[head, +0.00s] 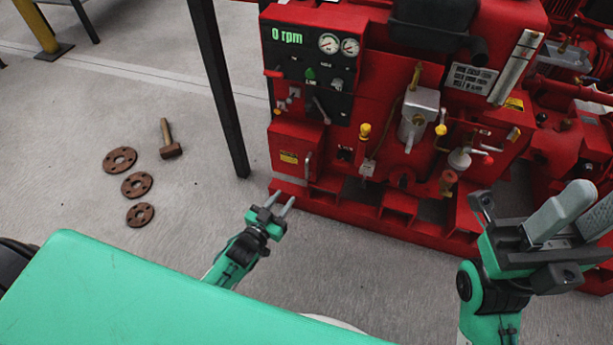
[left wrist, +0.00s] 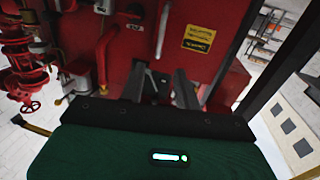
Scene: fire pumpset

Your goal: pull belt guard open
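The belt guard appears to be the red box cover (head: 290,147) with a yellow label and an upright metal handle (head: 308,165), low on the left end of the red pump set. In the left wrist view the red panel (left wrist: 225,72) faces the camera, with the metal handle (left wrist: 162,30) beyond the fingers. My left gripper (head: 282,201) is open and empty, in front of and below the guard, apart from the handle. Its two fingers also show in the left wrist view (left wrist: 160,75). My right gripper (head: 582,205) looks open and empty at the right.
A dark upright post (head: 221,90) stands just left of the pump set. The control panel (head: 310,60) reads 0 rpm. Floor before the guard is clear.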

